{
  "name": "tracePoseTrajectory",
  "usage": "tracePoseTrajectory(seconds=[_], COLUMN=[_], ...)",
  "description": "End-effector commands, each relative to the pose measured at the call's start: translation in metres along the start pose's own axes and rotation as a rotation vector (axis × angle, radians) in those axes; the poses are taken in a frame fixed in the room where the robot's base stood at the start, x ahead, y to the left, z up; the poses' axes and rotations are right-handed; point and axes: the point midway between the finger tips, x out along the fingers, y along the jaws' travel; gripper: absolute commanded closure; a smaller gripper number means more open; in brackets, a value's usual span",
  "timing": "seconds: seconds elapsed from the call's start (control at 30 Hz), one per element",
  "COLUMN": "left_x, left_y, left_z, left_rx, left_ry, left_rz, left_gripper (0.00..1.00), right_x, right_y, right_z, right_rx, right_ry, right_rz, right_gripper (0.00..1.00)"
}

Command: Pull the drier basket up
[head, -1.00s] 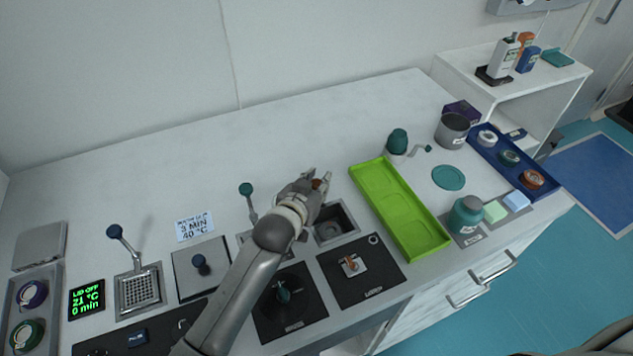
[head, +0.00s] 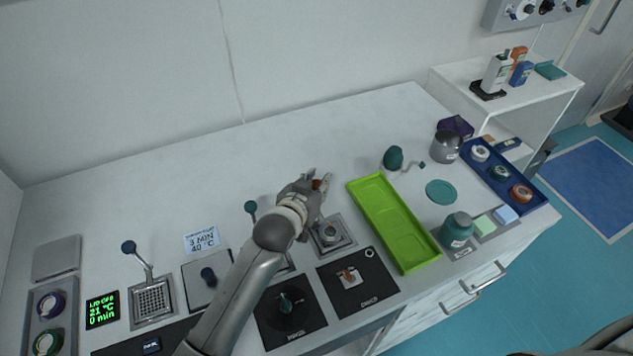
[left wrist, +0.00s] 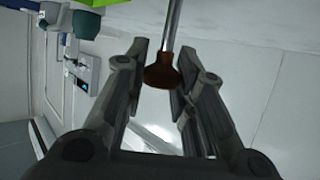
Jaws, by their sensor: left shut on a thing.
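My left gripper (head: 316,188) is shut on the brown-orange knob (head: 317,184) of the drier basket's handle. In the left wrist view the brown knob (left wrist: 161,72) sits between the two fingers, with its metal rod (left wrist: 173,25) running up out of the picture. The drier basket (head: 331,233) shows below the gripper as a grey square-framed piece with a round grey part, up near the top of its well in the table. My wrist and forearm hide its left side and part of the handle.
A green tray (head: 395,222) lies just right of the basket. Left are a second basket (head: 152,300) with a blue knob, a lidded plate (head: 207,274) and a display (head: 102,308). Black panels (head: 357,281) lie in front. The table behind is clear.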

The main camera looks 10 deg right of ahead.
Motion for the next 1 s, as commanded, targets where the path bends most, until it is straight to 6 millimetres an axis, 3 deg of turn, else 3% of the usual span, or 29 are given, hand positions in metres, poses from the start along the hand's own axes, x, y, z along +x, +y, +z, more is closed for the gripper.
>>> tracePoseTrajectory(seconds=[0.07,0.1,0.23,0.67,1.0], left_x=[-0.001,-0.001,-0.001,-0.005,-0.052], left_y=[0.0,0.0,0.0,0.0,-0.001], left_z=[-0.01,-0.01,-0.008,-0.004,-0.003], left_rx=[0.001,0.001,0.001,0.001,0.001], left_ry=[0.022,0.023,0.017,0.01,0.011], left_rz=[0.0,0.0,0.0,0.0,0.0], left_gripper=[1.0,0.7,0.54,0.53,0.53], right_x=[0.0,0.0,0.0,0.0,0.0], right_y=[0.0,0.0,0.0,0.001,0.0], right_z=[0.0,0.0,0.0,0.0,0.0], right_rx=[0.0,0.0,0.0,0.0,0.0], right_ry=[0.0,0.0,0.0,0.0,0.0], right_rz=[0.0,0.0,0.0,0.001,0.0], right_gripper=[0.31,0.31,0.31,0.31,0.31])
